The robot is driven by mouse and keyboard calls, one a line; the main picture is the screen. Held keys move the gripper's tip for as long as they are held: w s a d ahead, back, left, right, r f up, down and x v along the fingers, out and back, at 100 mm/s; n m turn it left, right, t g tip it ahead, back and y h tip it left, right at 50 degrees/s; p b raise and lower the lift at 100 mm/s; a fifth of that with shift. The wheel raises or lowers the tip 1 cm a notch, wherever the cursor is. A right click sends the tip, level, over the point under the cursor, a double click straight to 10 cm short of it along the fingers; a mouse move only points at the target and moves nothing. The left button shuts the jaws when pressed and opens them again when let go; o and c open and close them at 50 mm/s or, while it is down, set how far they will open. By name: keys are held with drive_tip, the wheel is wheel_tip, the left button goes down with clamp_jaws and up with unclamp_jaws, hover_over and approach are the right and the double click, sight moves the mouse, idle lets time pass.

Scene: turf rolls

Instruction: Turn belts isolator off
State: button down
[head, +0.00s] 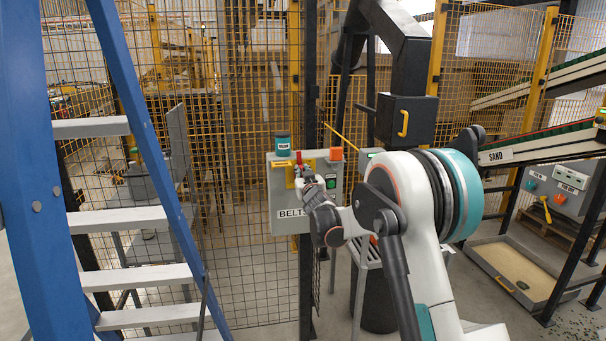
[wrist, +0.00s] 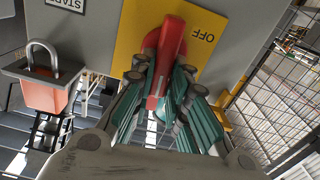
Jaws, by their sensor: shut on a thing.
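The belts isolator is a grey box (head: 281,226) labelled "BELTS" on the mesh fence in the head view. Its red handle (head: 299,157) sits at a yellow plate (head: 290,176). In the wrist view the red handle (wrist: 171,45) runs between my fingers, over the yellow plate (wrist: 133,38) printed "OFF", which reads upside down there. My gripper (wrist: 160,92) is shut on the handle, with teal finger pads on both sides. In the head view my gripper (head: 305,178) is at the box front and hides part of the plate. The handle's exact setting is unclear.
A teal can (head: 283,145) and an orange padlock (head: 336,154) sit at the box top; the padlock (wrist: 46,95) also shows in the wrist view. A green button (head: 331,183) is right of my gripper. A blue stepladder (head: 150,120) stands close on the left.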

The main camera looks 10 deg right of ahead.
drive_tip(key=shift+a+f+n+p, duration=0.25)
drive_tip(key=shift+a+f+n, duration=0.1)
drive_tip(key=shift+n, duration=2.45)
drive_tip(key=shift+a+f+n+p, duration=0.3)
drive_tip(key=shift+f+n, duration=0.05)
drive_tip(key=shift+n, duration=2.45)
drive_tip(key=shift+a+f+n+p, duration=0.25)
drive_tip(key=shift+a+f+n, duration=0.1)
drive_tip(key=shift+n, duration=2.45)
drive_tip(key=c, duration=1.6)
unclamp_jaws()
drive_tip(key=shift+o, duration=0.2)
drive_tip(key=s, duration=1.2)
